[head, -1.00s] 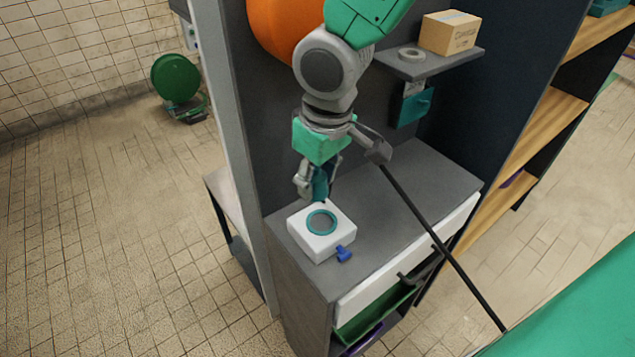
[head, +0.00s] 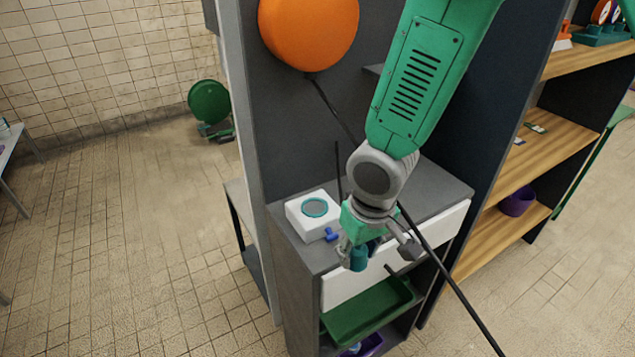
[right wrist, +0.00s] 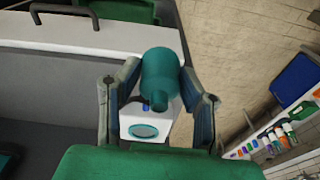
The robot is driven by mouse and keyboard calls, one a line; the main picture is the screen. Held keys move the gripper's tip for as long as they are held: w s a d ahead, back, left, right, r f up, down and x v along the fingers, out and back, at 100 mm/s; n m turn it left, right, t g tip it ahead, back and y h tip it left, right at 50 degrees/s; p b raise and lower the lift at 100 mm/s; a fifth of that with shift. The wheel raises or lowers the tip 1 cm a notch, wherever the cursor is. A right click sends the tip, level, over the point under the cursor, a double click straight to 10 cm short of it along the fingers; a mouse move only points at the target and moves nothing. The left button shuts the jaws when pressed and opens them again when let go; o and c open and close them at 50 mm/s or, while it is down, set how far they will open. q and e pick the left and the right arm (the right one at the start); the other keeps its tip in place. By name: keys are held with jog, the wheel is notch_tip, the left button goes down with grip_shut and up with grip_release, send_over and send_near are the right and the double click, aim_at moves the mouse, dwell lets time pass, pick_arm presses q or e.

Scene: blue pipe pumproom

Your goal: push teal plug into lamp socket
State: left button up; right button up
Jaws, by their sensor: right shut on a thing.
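The teal plug (head: 358,259) is a rounded teal body with a narrower neck. My right gripper (head: 362,252) is shut on it in front of the counter edge. In the right wrist view, the plug (right wrist: 160,72) sits between the two fingers of my right gripper (right wrist: 160,82), its neck toward the camera. A white box (head: 313,222) with a teal ring round a grey disc stands on the counter, left of the gripper and apart from the plug; it appears to be the socket. It also shows behind the plug in the right wrist view (right wrist: 150,128). My left gripper is out of view.
A small blue tap-like part (head: 331,235) is at the box's front. The grey counter (head: 440,190) has a white drawer (head: 345,285) with a dark handle and an open green tray (head: 365,310) below. Black lines run behind my arm. Wooden shelves (head: 530,165) stand right.

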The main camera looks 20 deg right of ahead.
notch_tip(320, 180, down, 12)
jog(key=b, duration=0.9)
jog(key=shift+s+d+m, duration=0.2)
jog(key=shift+d+m, duration=0.05)
jog(key=shift+m, duration=0.15)
jog(key=shift+d+r, duration=0.1)
